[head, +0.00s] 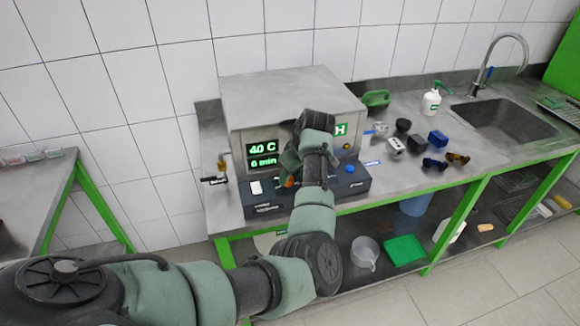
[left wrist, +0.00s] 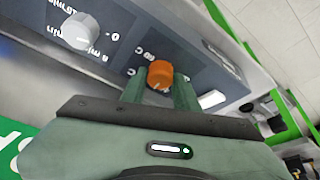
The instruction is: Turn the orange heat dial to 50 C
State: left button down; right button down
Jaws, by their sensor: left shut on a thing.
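The orange heat dial (left wrist: 160,74) sits on the dark control panel of the testbench, and my left gripper (left wrist: 160,92) is shut on it, one finger on each side. In the head view my left arm and gripper (head: 292,165) cover most of the dial, and only a bit of orange shows. The display (head: 262,149) above the panel reads 40 C, with 6 min below it. The dial's scale is mostly hidden by the fingers in the left wrist view. My right gripper is in neither view.
A white knob (left wrist: 82,31) is on the panel beside the dial. A white switch (head: 257,187) and a blue button (head: 350,168) are on the panel front. A tap with a black handle (head: 214,180) sticks out at the left. Goggles, small blocks and a white bottle (head: 431,103) stand to the right.

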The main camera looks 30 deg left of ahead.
aim_at(289, 192)
pick_arm(q)
jog(key=m+p, duration=0.1)
jog(key=p, duration=0.1)
jog(key=m+t+p, duration=0.1)
jog(key=m+p, duration=0.1)
jog(key=m+t+p, duration=0.1)
jog(key=m+p, duration=0.1)
jog(key=shift+s+a+r+h+p, duration=0.15)
jog(key=shift+r+h+p, duration=0.15)
jog(key=shift+r+p, duration=0.1)
jog(key=shift+f+m+t+h+p, duration=0.3)
jog(key=shift+m+h+p, duration=0.1)
jog(key=shift+m+p, duration=0.75)
jog(key=c, duration=1.1)
grip_release()
jog(key=shift+o, duration=0.2)
jog(key=b+v, duration=0.1)
jog(key=v, duration=0.6)
jog(key=shift+r+b, duration=0.35)
jog(key=shift+s, duration=0.15)
